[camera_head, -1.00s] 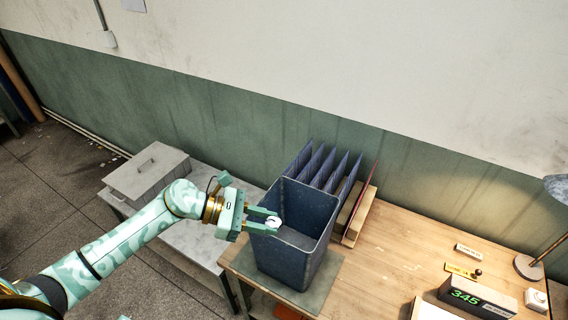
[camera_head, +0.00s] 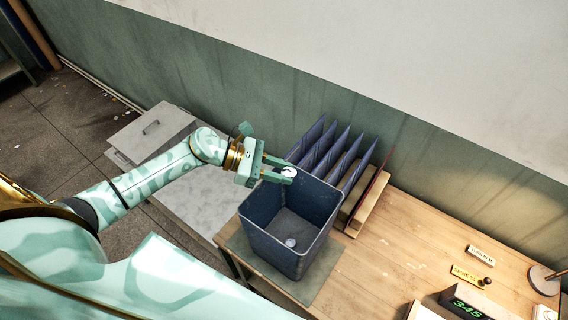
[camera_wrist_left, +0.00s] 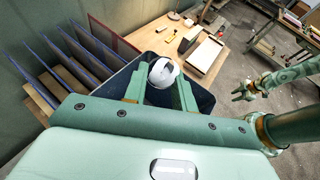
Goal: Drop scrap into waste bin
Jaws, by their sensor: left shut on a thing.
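The waste bin (camera_head: 272,252) is a dark blue, open-topped square box standing on a grey mat. My left gripper (camera_head: 288,174) is above the bin's back-left rim and shut on a small white scrap ball (camera_head: 289,171). The scrap also shows in the left wrist view (camera_wrist_left: 161,73), between the fingers over the bin opening. Another small pale ball (camera_head: 291,243) lies on the bin's floor. My right gripper (camera_wrist_left: 240,93) shows small at the right of the left wrist view, apart from the bin, with its fingers spread.
Blue upright dividers (camera_head: 330,150) in a wooden rack stand close behind the bin. A wooden table (camera_head: 410,250) extends right, with a digital clock (camera_head: 466,304), small labels and a lamp base (camera_head: 544,280). A grey lidded box (camera_head: 150,130) sits left.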

